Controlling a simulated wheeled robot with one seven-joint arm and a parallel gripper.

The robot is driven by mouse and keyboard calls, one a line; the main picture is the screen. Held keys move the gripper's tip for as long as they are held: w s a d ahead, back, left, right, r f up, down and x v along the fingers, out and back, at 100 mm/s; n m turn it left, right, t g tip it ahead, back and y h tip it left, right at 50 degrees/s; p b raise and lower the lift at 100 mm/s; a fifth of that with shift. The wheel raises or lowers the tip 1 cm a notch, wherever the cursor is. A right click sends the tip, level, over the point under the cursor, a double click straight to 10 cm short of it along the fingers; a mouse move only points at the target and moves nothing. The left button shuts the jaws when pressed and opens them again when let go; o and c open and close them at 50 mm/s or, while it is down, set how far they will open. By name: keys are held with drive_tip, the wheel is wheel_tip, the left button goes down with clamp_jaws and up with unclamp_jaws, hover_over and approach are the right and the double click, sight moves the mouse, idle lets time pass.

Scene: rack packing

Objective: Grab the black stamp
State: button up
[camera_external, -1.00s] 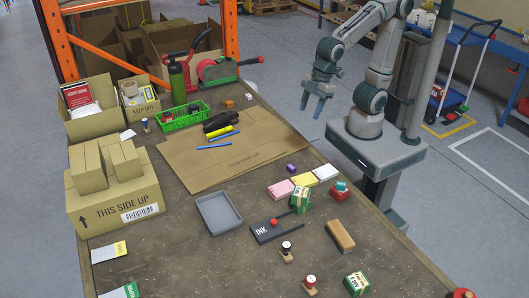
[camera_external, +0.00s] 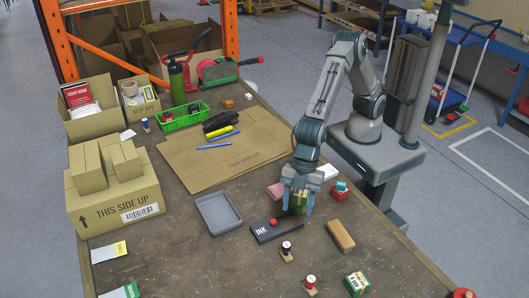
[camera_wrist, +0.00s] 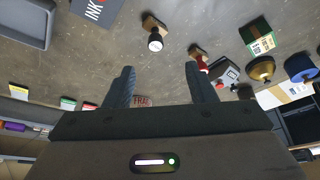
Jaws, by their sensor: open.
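The black stamp (camera_external: 286,250) stands upright on the table, with a dark knob and a wooden base, just in front of the ink pad (camera_external: 275,232). The stamp also shows in the wrist view (camera_wrist: 155,42), beyond the fingertips and between their lines. My gripper (camera_external: 297,208) is open, pointing down over the table behind the ink pad. A green-and-tan box (camera_external: 298,202) shows between its fingers in the external view, but the wrist view (camera_wrist: 160,72) shows nothing held. Whether the fingers touch that box I cannot tell.
A red-topped stamp (camera_external: 310,284) stands close to the black one, towards the front. A wooden block (camera_external: 341,236) lies to the right, a green box (camera_external: 356,283) at front right. A grey tray (camera_external: 219,214) stands left of the ink pad.

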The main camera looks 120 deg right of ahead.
sight(287, 244)
drive_tip(key=shift+w+p+x, duration=0.2)
drive_tip(key=shift+p+x, duration=0.1)
drive_tip(key=shift+x, duration=1.95)
drive_tip(key=shift+w+p+x, duration=0.2)
drive_tip(key=shift+p+x, duration=0.1)
drive_tip(key=shift+x, duration=1.95)
drive_tip(key=shift+w+p+x, duration=0.2)
drive_tip(key=shift+p+x, duration=0.1)
drive_tip(key=shift+x, duration=2)
drive_tip(key=shift+d+r, duration=0.1)
drive_tip(key=shift+r, duration=0.05)
drive_tip(key=c, duration=1)
